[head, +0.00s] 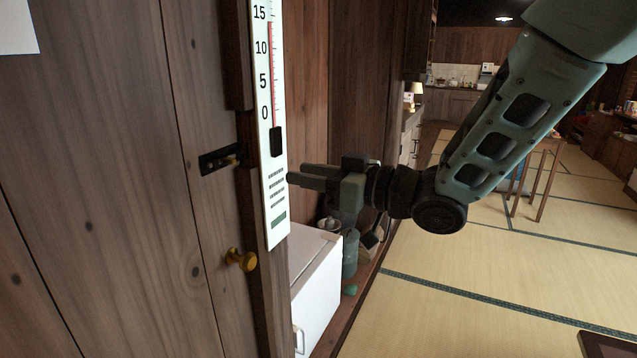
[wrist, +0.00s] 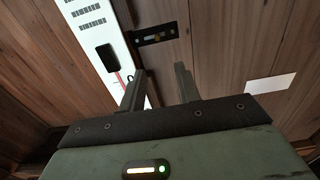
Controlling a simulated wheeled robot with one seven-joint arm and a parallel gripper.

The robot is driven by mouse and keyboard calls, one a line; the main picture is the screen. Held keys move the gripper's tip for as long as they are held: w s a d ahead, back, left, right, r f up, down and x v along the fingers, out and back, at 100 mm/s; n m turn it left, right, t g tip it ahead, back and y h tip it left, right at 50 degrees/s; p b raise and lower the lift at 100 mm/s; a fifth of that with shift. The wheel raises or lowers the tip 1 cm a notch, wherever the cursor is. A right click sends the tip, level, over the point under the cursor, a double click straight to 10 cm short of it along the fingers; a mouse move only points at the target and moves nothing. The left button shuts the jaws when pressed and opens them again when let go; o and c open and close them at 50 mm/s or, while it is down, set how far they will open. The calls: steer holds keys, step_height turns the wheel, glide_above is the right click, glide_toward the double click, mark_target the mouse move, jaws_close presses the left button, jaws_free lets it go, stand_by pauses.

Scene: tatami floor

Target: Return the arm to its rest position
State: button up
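My arm reaches in from the upper right of the head view, and its elbow bends low so the gripper (head: 297,173) points left. The gripper is at the height of the lower part of a white thermometer board (head: 277,200) on a wooden post. The fingertips appear close to the board's right edge; I cannot tell whether they touch it. In the wrist view my gripper (wrist: 159,72) has its two fingers apart with nothing between them. The thermometer board (wrist: 88,22) is at the left finger's side there.
A black latch (head: 221,158) and a brass knob (head: 241,260) are on the wooden door (head: 120,180) at left. Below my gripper stand a white cabinet (head: 318,290) and a teal bottle (head: 350,255). Open tatami floor (head: 470,270) lies right, with a wooden table (head: 541,165) farther back.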

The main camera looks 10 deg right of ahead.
steer(key=shift+v, duration=0.85)
steer(key=s+f+m+g+h, duration=0.3)
steer(key=s+f+h, duration=0.4)
steer(key=f+h, duration=0.25)
steer(key=s+d+f+g+h, duration=0.1)
steer(key=s+g, duration=0.3)
steer(key=s, duration=0.6)
steer(key=s+d+f+g+h, duration=0.2)
steer(key=s+f+g+h, duration=0.1)
steer(key=s, duration=0.7)
steer(key=shift+s+d+f+g, duration=0.2)
steer(key=shift+d+f+g, duration=0.1)
steer(key=shift+f+g, duration=0.15)
steer(key=shift+a, duration=0.1)
